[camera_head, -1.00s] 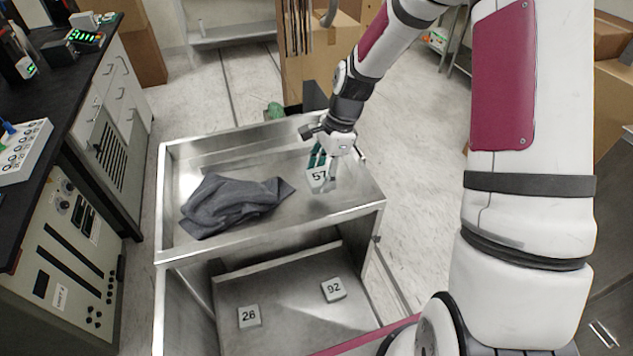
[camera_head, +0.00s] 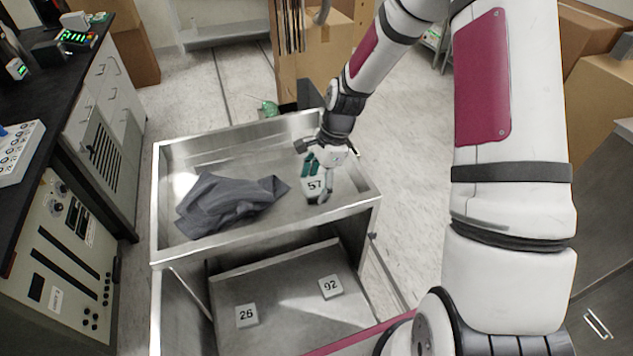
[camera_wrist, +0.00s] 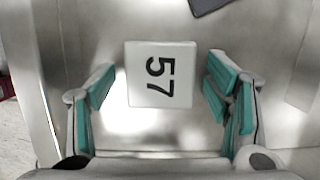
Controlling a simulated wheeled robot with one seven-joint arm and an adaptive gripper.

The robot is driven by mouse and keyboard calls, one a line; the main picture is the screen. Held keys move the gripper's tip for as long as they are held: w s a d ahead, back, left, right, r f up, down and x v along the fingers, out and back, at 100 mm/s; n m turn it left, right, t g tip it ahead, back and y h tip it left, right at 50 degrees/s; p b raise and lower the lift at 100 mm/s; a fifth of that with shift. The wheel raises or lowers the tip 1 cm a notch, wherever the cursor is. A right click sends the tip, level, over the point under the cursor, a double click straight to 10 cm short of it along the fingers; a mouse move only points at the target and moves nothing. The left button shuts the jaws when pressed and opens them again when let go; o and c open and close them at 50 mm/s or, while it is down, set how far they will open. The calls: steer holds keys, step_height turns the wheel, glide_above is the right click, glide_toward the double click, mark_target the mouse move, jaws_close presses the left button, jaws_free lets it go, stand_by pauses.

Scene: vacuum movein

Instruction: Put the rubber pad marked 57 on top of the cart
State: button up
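The white pad marked 57 (camera_head: 314,186) lies on the cart's metal top tray (camera_head: 262,226), near its right end. In the wrist view the pad (camera_wrist: 161,75) sits between the two fingers with a gap on each side. My gripper (camera_head: 317,192) is low over the tray, pointing down around the pad. Its green-lined fingers (camera_wrist: 162,82) are spread and do not appear to touch the pad. The pad's underside is hidden.
A crumpled grey cloth (camera_head: 228,205) lies on the left of the top tray. Pads marked 26 (camera_head: 246,315) and 92 (camera_head: 330,287) lie on the lower shelf (camera_head: 285,305). A raised rim surrounds the top tray. A black-topped bench (camera_head: 50,110) stands at the left.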

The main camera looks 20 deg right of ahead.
steer(key=shift+r, duration=0.1)
steer(key=v, duration=1.2)
steer(key=s+a+r+n+t+h, duration=0.2)
steer(key=s+a+r+n+h, duration=0.1)
steer(key=s+r+n, duration=0.8)
steer(key=s+r+n+t, duration=0.1)
steer(key=s+r+n, duration=0.2)
steer(key=s, duration=0.4)
steer(key=s+r+n+t, duration=0.1)
steer(key=s+r+n, duration=0.2)
steer(key=s, duration=0.4)
steer(key=shift+s+a+r+n+t, duration=0.2)
steer(key=shift+r+n+t, duration=0.2)
steer(key=shift+r, duration=0.15)
